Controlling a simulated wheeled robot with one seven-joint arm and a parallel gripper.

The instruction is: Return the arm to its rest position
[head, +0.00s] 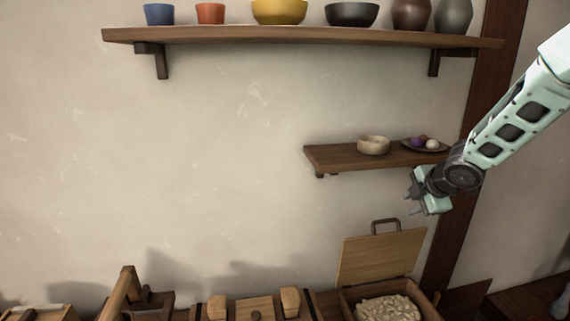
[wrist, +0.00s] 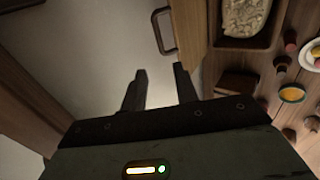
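My arm reaches in from the right edge of the head view, in front of the wall. My gripper (head: 411,197) is in the air, left of and below the small shelf's right end and above the raised lid of a wooden box. In the wrist view my gripper (wrist: 160,72) shows two dark fingers apart, with nothing between them. The fingers point toward the wall and the lid handle (wrist: 164,31).
A small shelf (head: 340,157) holds a wooden bowl (head: 373,145) and a plate (head: 425,146) close by my wrist. The open box lid (head: 380,258) stands below. A long shelf (head: 290,35) with bowls and vases is above. The wall at left is clear.

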